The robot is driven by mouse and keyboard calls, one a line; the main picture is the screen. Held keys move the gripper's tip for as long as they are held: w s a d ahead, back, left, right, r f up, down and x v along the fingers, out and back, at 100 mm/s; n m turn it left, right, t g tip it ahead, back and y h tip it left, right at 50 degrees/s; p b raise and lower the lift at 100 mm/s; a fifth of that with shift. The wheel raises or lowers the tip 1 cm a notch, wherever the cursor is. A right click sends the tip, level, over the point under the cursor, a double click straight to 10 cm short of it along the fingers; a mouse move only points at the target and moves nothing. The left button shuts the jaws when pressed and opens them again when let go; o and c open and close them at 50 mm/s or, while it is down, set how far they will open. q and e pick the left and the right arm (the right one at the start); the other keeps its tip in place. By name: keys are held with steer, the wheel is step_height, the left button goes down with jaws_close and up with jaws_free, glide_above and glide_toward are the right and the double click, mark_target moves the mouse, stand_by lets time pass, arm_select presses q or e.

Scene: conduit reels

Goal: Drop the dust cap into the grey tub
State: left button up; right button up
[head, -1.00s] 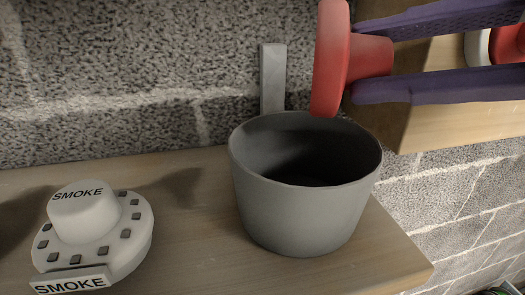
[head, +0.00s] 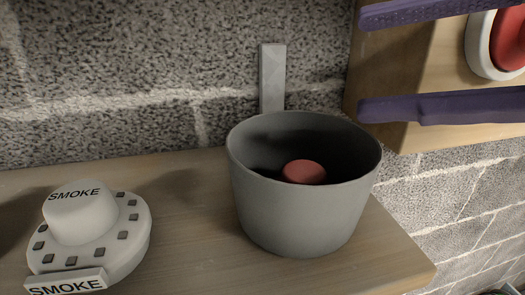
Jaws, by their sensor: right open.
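The red dust cap (head: 304,172) lies inside the grey tub (head: 298,218), partly hidden by the tub's front wall. The tub stands upright on a wooden shelf. My right gripper (head: 362,62) is open and empty, with its two purple fingers spread above and to the right of the tub. My left gripper is not in the head view.
A white smoke detector (head: 92,238) labelled SMOKE sits on the wooden shelf (head: 190,205) to the left. A grey metal strip (head: 272,78) stands against the block wall behind the tub. A red and white round fitting (head: 508,45) is on a wooden board (head: 435,75) at right.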

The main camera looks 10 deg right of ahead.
steer(key=b+v, duration=0.6)
steer(key=v, duration=0.3)
steer(key=shift+s+b, duration=0.15)
steer(key=shift+b, duration=0.2)
steer(key=shift+d, duration=0.2)
